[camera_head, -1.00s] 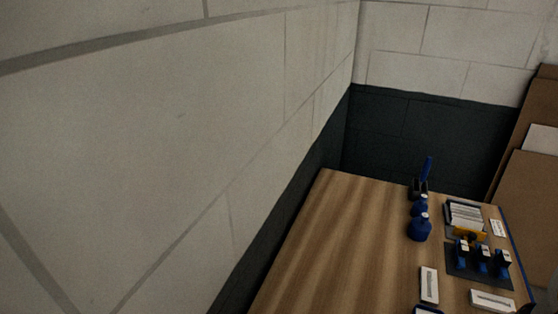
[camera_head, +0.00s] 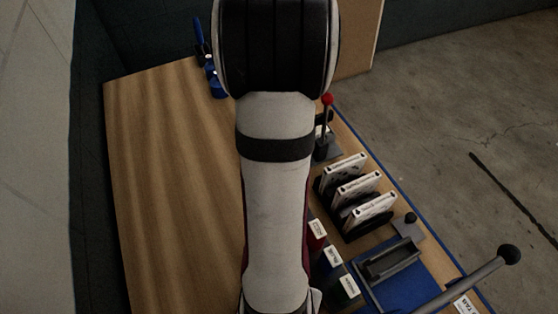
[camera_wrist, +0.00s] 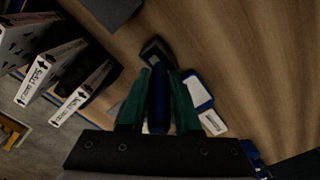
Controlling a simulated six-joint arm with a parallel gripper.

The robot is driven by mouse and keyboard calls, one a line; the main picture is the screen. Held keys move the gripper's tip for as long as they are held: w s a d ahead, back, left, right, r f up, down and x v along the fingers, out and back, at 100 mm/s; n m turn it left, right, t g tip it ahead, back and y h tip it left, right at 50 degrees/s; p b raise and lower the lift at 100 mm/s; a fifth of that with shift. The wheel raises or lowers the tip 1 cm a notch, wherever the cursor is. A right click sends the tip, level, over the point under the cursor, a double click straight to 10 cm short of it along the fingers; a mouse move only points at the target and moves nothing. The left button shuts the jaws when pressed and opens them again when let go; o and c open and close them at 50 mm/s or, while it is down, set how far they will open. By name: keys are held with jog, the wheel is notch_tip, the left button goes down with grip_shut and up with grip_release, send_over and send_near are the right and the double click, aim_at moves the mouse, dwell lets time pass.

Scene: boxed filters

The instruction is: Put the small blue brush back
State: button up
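In the wrist view, the small blue brush (camera_wrist: 158,98) lies between the green fingers of my gripper (camera_wrist: 160,92). The fingers appear closed against both sides of its blue handle. A dark block (camera_wrist: 155,50), apparently the brush's head, extends past the fingertips over the wooden table. In the head view my arm hides the gripper and the brush. Another upright blue handle (camera_head: 198,30) stands in a dark holder at the table's far end, with blue bottles (camera_head: 213,78) beside it, partly behind my arm.
White boxed filters (camera_head: 357,187) stand in black slots right of my arm, with labelled bins (camera_head: 333,255) nearer. A blue press-like fixture with a long lever (camera_head: 470,283) is at lower right. The table's left (camera_head: 170,190) is clear.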

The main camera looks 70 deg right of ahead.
jog(key=o, duration=0.5)
